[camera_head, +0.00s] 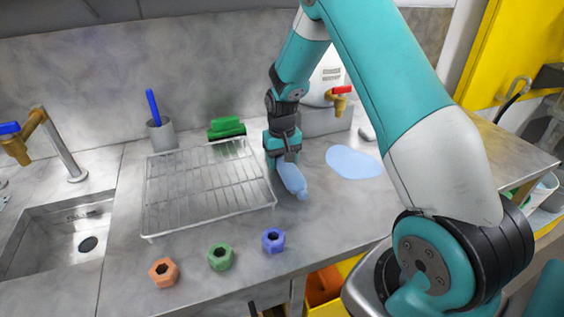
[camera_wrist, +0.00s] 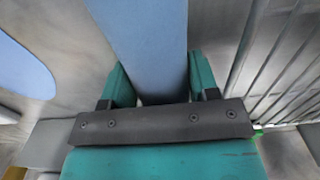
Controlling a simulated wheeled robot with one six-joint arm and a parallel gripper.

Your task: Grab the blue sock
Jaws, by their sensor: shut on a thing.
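The blue sock (camera_head: 293,181) is a pale blue, long, narrow piece just right of the wire rack on the grey counter. My gripper (camera_head: 284,160) points down at its far end and is shut on it. In the wrist view the sock (camera_wrist: 147,40) runs up out of the picture between the two teal fingers of my gripper (camera_wrist: 152,85). The part of it between the fingers is partly hidden by the gripper body. Whether the sock touches the counter I cannot tell.
The wire rack (camera_head: 205,190) is close left of the gripper. A flat pale blue patch (camera_head: 353,162) lies to the right. Orange (camera_head: 164,272), green (camera_head: 221,257) and blue (camera_head: 273,240) hex nuts line the front edge. A white container with a tap (camera_head: 340,95) stands behind.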

